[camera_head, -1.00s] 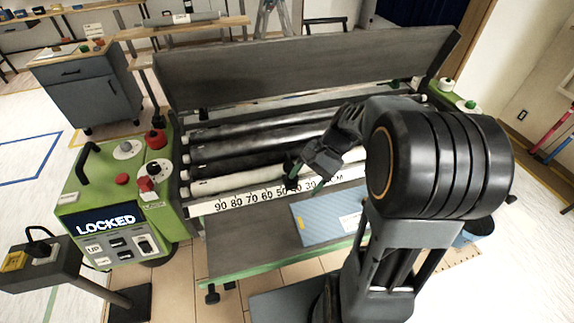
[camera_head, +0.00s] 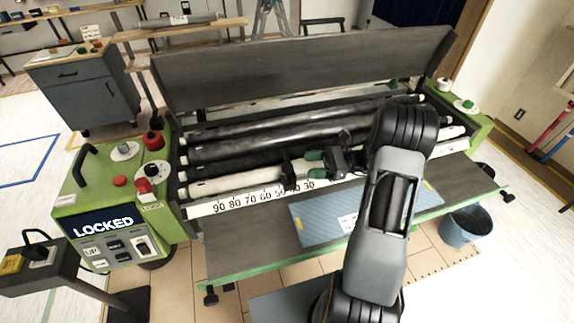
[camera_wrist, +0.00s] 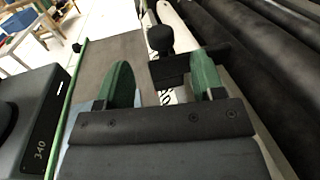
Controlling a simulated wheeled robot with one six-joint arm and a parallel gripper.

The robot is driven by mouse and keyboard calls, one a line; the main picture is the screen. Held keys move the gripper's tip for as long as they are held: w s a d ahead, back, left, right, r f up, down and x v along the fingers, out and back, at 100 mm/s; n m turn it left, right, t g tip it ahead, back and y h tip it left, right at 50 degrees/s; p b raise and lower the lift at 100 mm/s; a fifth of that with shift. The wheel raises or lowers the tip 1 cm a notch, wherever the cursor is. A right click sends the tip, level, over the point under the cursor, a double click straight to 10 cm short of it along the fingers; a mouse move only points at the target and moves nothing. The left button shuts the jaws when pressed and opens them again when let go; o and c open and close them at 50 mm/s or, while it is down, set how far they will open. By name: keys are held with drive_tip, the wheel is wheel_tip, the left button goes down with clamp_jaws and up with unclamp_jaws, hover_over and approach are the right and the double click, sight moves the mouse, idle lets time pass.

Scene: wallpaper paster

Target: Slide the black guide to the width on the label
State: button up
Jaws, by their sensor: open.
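The black guide (camera_head: 288,172) stands on the white roller and number scale (camera_head: 240,203), near the 50 mark. In the wrist view the guide (camera_wrist: 168,68) shows a round knob on a block, just ahead of and between the fingers. My gripper (camera_head: 313,166) is open, right of the guide, with its green fingers pointing at it. In the wrist view my gripper (camera_wrist: 163,82) has its fingers wide apart, with the guide's block closer to the right finger. Contact cannot be told. A blue sheet (camera_head: 318,222) carries a white label (camera_head: 347,222), partly hidden by my arm; its text is unreadable.
A green control box (camera_head: 115,190) with a LOCKED display stands at the left. Dark rollers (camera_head: 250,141) lie behind the white one, under a raised grey board (camera_head: 300,68). A blue bucket (camera_head: 466,226) stands at the right. The grey table's front left (camera_head: 245,250) is clear.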

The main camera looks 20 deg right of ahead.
sight(286, 165)
drive_tip(key=a, duration=0.2)
drive_tip(key=w+a, duration=0.1)
drive_tip(key=a, duration=0.2)
drive_tip(key=a+p, duration=0.1)
drive_tip(key=a, duration=0.2)
drive_tip(key=shift+w, duration=0.3)
drive_tip(key=shift+c, duration=0.4)
clamp_jaws()
